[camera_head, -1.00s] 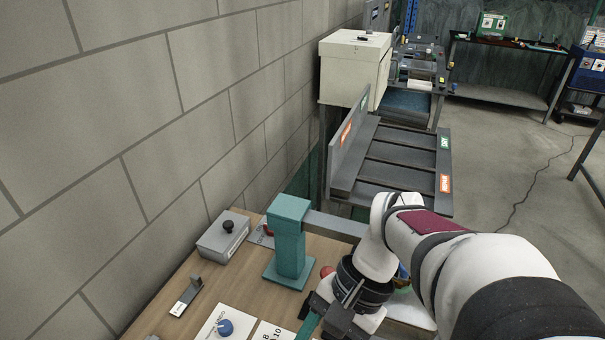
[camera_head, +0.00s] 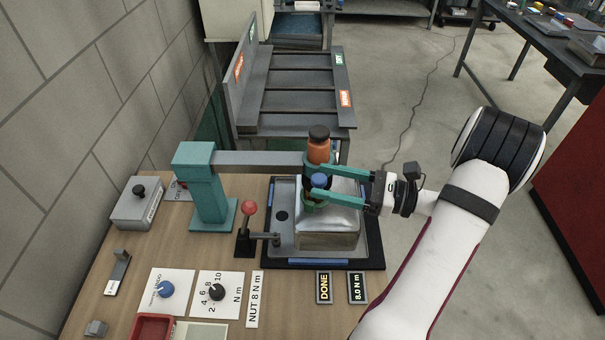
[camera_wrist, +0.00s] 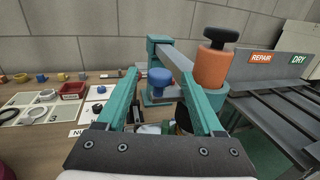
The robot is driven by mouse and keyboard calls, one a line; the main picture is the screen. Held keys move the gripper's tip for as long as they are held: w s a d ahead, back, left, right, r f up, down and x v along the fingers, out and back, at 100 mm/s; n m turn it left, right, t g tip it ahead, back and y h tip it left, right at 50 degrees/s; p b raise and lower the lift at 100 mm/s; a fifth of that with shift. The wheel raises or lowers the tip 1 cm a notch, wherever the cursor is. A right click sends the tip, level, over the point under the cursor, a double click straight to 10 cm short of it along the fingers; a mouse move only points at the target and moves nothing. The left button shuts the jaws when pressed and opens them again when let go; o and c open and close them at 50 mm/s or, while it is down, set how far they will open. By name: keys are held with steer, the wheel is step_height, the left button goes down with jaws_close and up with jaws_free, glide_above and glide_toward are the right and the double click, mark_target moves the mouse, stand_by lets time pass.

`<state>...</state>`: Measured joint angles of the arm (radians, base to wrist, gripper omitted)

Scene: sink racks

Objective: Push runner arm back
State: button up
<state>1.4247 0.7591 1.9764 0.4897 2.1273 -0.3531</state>
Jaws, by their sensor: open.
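The runner arm is a grey bar (camera_head: 262,158) reaching right from a teal post (camera_head: 207,190). An orange runner with a black cap (camera_head: 319,150) stands upright at its far end, over a grey metal block (camera_head: 328,228). My gripper (camera_head: 309,177) is open, its teal fingers pointing left at the runner end of the arm. There, the orange runner (camera_wrist: 213,65) is just right of the right finger. I cannot tell whether the fingers touch anything.
The block sits in a dark tray (camera_head: 376,243). A red-knobbed lever (camera_head: 249,208) stands left of it. Dials (camera_head: 216,291), a red bin (camera_head: 153,327) and a grey switch box (camera_head: 139,203) are on the wooden bench. A sloped rack (camera_head: 300,95) is behind.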

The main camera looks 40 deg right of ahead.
steer(key=x, duration=0.5)
steer(key=shift+w+a, duration=0.1)
steer(key=shift+w, duration=0.1)
jaws_close()
stand_by(1.2)
